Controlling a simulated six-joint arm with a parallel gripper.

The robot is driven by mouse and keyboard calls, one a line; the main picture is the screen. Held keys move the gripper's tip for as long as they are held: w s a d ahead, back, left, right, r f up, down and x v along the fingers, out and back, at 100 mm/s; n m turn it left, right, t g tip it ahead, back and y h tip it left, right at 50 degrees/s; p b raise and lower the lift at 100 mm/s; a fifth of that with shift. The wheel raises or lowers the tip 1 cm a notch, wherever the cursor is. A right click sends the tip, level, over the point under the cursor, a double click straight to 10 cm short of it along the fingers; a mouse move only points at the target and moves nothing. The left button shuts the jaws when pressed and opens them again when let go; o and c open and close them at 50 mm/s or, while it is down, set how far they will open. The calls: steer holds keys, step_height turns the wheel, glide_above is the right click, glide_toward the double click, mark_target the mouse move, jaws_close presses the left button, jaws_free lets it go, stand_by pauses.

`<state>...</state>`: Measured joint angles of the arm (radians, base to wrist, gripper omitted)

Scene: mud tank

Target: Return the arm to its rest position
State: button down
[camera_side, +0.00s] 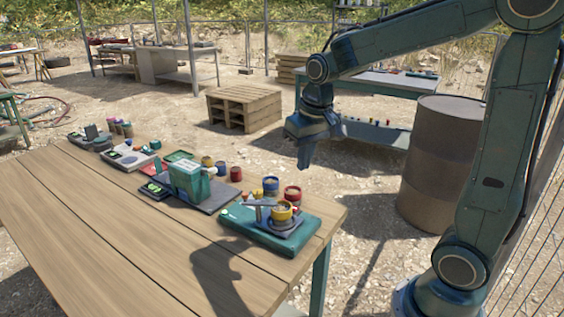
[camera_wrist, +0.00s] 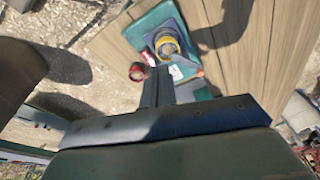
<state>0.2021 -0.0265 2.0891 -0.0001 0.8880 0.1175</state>
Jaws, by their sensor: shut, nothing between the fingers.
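My gripper (camera_side: 305,150) hangs from my bent arm in the side view, pointing down. It is in the air beyond the far right part of the wooden table (camera_side: 90,245), apart from the things on it. The fingers are shut together and hold nothing. In the wrist view my gripper (camera_wrist: 158,90) shows as a dark narrow shape pointing towards the table. The yellow cup also shows in the wrist view (camera_wrist: 167,46).
A green box (camera_side: 188,182) and several small devices line the table's far side. A rusty barrel (camera_side: 435,165) stands right of my gripper. Wooden pallets (camera_side: 243,108) and a bench (camera_side: 385,82) are behind it.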

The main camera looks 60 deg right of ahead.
steer(key=s+a+r+n+t, duration=0.1)
steer(key=s+a, duration=0.2)
steer(key=s, duration=0.5)
steer(key=s+a+r+n+t, duration=0.2)
steer(key=s+a, duration=0.2)
steer(key=s, duration=0.4)
steer(key=shift+r+n, duration=0.3)
